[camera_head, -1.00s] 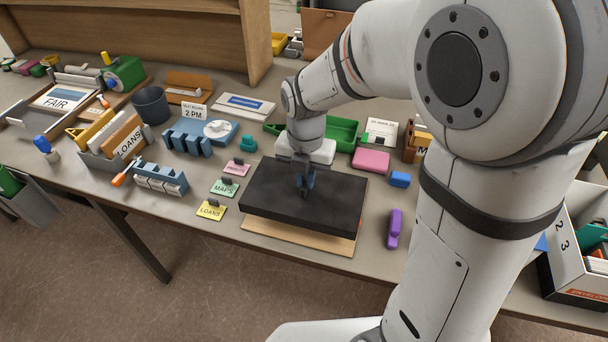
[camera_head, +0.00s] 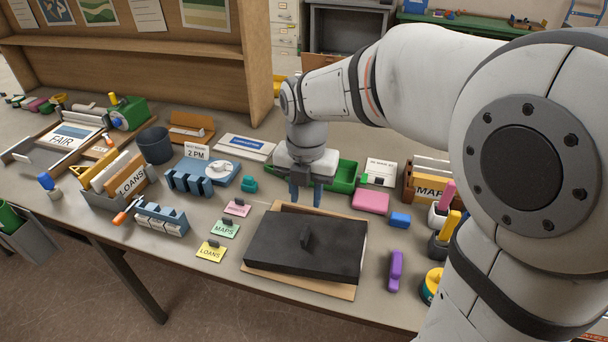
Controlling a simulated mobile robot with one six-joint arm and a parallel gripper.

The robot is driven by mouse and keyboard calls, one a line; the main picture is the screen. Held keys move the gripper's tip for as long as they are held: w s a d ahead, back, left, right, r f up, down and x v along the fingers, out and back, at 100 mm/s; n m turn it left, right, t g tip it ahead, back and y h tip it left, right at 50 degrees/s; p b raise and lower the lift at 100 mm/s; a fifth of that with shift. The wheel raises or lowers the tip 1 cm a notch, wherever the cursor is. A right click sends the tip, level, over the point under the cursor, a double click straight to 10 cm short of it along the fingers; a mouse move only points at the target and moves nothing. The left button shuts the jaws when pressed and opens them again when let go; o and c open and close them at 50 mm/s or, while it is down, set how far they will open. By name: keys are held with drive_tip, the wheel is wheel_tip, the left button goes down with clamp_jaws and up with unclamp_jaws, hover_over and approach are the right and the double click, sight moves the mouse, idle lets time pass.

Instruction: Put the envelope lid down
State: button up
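My gripper (camera_head: 305,194) is above and behind the lid, apart from the handle. Its two blue-grey fingers point down with a gap between them, and nothing shows between them.
A purple object (camera_head: 395,271), a blue block (camera_head: 400,220) and a pink block (camera_head: 370,200) lie to the right. A green tray (camera_head: 346,176) is behind my gripper.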

wheel_tip(320, 180, up, 5)
drive_tip(key=s+d+f+m+t, duration=0.1)
drive_tip(key=s+d+m, duration=0.5)
drive_tip(key=m, duration=1)
drive_tip(key=s+d+f+m+t, duration=0.2)
drive_tip(key=s+d+m, duration=0.4)
drive_tip(key=m, duration=1)
drive_tip(key=shift+s+f, duration=0.2)
drive_tip(key=shift+f, duration=0.5)
